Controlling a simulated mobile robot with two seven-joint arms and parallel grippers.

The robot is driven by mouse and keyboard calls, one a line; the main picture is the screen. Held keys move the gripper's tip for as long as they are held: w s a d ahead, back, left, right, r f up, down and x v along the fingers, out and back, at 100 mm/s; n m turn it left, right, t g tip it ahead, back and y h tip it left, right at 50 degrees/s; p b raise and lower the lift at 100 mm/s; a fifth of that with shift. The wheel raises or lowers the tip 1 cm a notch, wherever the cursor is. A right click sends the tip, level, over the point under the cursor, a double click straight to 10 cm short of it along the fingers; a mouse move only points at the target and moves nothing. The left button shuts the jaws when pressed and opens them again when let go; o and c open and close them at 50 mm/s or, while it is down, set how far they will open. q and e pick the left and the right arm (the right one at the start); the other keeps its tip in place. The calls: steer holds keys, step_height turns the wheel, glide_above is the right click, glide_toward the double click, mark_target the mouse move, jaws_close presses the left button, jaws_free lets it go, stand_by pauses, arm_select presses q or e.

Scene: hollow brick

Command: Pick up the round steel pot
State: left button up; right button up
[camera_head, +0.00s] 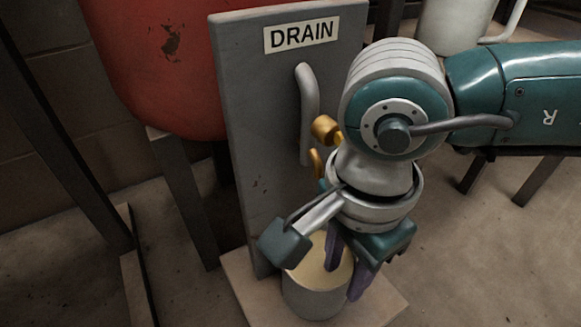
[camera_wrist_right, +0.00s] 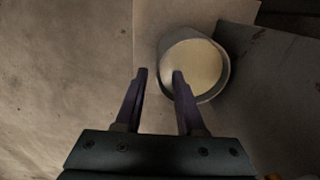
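The round steel pot (camera_head: 310,303) stands upright on a light square slab at the bottom of the head view, with a pale cream content or inner floor. It also shows in the right wrist view (camera_wrist_right: 205,68), right of centre. My right gripper (camera_head: 343,282) points down at the pot's right side, with its two purple fingers apart and nothing visible between them. In the right wrist view the gripper (camera_wrist_right: 160,73) has one fingertip over the pot's opening and the other outside its left rim. I cannot tell whether the fingers touch the pot. My left gripper is not in view.
A grey upright panel (camera_head: 255,150) with a DRAIN label (camera_head: 301,35), grey handle (camera_head: 308,110) and brass fitting (camera_head: 325,129) stands behind the pot. A red tank (camera_head: 165,70) on dark legs is behind left. The slab (camera_head: 245,290) lies on open concrete floor.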

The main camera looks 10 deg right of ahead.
steer(key=b, duration=0.5)
glide_above(333, 315)
step_height(333, 315, down, 7)
steer(key=shift+r, duration=0.15)
steer(key=shift+w+d+f+b, duration=0.15)
steer(key=shift+d+f+b, duration=0.1)
steer(key=shift+f+b, duration=0.25)
steer(key=shift+r, duration=0.2)
steer(key=shift+a, duration=0.1)
steer(key=shift+a, duration=0.1)
steer(key=shift+c, duration=0.6)
jaws_close()
